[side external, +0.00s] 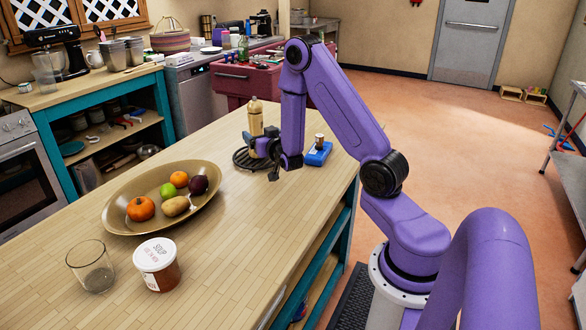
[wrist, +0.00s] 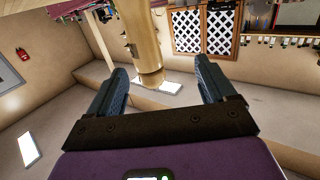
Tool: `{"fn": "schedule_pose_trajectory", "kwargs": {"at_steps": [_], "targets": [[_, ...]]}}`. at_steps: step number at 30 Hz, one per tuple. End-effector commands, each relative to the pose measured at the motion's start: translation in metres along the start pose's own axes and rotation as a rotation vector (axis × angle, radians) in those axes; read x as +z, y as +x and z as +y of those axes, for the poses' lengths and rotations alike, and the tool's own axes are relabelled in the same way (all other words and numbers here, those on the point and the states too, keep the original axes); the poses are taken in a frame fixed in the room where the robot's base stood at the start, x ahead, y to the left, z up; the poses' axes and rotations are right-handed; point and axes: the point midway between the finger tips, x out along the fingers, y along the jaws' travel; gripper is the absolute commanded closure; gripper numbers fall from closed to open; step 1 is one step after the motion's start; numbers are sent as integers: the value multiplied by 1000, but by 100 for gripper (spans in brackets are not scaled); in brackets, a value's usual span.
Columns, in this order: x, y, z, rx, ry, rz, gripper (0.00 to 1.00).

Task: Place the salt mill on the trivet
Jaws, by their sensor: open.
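In the wrist view the mill (wrist: 149,45) appears upside down, beyond and between the open fingers (wrist: 163,84), closer to the left finger; no contact shows.
A blue block-like object (side external: 318,155) with a small brown-topped jar (side external: 319,141) is just right of my gripper. A wide fruit bowl (side external: 120,212) stands front left. A glass (side external: 91,267) and a soup tub (side external: 157,264) are nearer.

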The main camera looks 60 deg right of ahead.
Motion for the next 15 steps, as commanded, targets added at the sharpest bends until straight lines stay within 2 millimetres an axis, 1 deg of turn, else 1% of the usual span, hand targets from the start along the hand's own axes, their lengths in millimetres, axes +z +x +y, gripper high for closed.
{"fn": "schedule_pose_trajectory", "kwargs": {"at_steps": [1,2,4,5,6,8,9,11,12,14,15], "targets": [[-1,-4,-19,-52,7,-34,17],[0,-7,-32,-86,10,-62,17],[3,-19,-65,-180,11,-144,17],[5,-26,-80,-224,8,-182,17],[7,-37,-99,-283,0,-235,17],[10,-58,-127,-373,-18,-312,17],[12,-73,-143,-430,-35,-364,17],[15,-99,-166,-518,-68,-440,17],[17,-117,-178,-573,-94,-488,17],[20,-147,-194,-657,-141,-560,17],[21,-168,-202,-710,-176,-607,17]]}}
